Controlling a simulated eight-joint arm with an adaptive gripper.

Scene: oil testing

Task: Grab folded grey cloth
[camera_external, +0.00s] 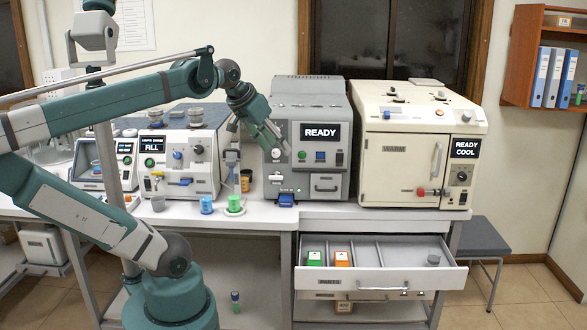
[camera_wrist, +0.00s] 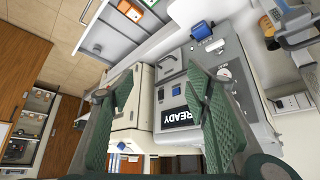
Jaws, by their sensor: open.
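I cannot make out a folded grey cloth for certain. A flat pale grey item (camera_external: 426,82) lies at the back on top of the cream oven (camera_external: 400,165) in the external view; it is too small to tell if it is cloth. My gripper (camera_external: 277,146) is in front of the grey READY machine (camera_external: 325,100), left of the cream oven and apart from that item. In the wrist view my gripper (camera_wrist: 160,85) has its two green fingers spread, with nothing between them.
An open drawer (camera_external: 385,283) juts out below the counter, holding a green box (camera_external: 314,258), an orange box (camera_external: 342,259) and a small grey round part (camera_external: 433,260). Blue (camera_external: 207,205) and green (camera_external: 234,203) cups stand near the counter's front edge. A grey stool (camera_external: 482,236) stands right.

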